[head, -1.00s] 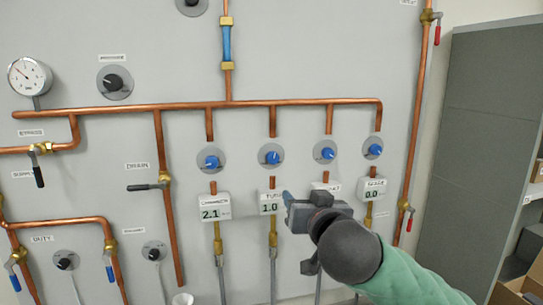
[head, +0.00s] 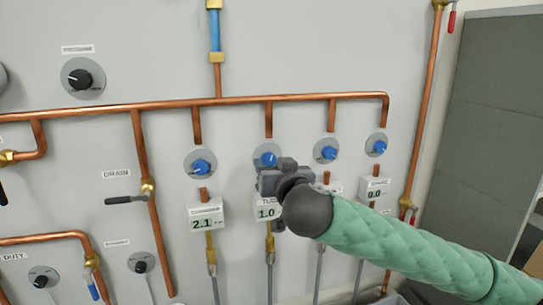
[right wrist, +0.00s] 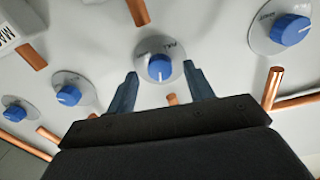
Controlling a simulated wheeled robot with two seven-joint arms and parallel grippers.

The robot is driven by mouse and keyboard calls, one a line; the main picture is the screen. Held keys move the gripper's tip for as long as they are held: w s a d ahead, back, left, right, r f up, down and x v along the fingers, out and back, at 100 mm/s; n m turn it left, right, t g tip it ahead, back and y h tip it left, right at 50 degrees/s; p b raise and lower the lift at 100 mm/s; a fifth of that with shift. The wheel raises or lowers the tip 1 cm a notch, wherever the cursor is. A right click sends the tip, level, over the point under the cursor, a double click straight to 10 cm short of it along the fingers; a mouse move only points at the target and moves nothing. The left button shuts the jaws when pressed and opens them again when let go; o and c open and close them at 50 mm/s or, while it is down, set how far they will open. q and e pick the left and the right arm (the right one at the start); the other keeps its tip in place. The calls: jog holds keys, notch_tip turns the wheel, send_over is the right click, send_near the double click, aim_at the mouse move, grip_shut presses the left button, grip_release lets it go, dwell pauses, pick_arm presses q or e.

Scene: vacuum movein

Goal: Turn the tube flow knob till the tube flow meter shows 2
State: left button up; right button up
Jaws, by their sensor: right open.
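The blue tube flow knob (head: 264,158) sits on a round grey plate, partly covered by my right gripper (head: 272,170). Below it, the tube flow meter (head: 267,212) reads 1.0; its label is partly hidden. In the right wrist view the blue knob (right wrist: 160,67) lies between the two open fingers of my right gripper (right wrist: 160,72), with a white pointer mark on it. The fingers stand on either side of the knob, apart from it as far as I can see. My left gripper is in neither view.
The chamber knob (head: 201,167) with its meter (head: 206,217) reading 2.1 is to the left. Two more blue knobs (head: 326,153) (head: 377,147) are to the right, the last one's meter (head: 375,190) reading 0.0. Copper pipes (head: 170,109) run around them.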

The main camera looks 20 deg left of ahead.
jog(key=shift+w+a+r, duration=0.2)
jog(key=shift+w+r, duration=0.05)
jog(key=shift+w, duration=0.05)
jog(key=shift+w+a+f+p, duration=0.2)
jog(key=shift+w+a+p, duration=0.05)
jog(key=shift+w+p, duration=0.05)
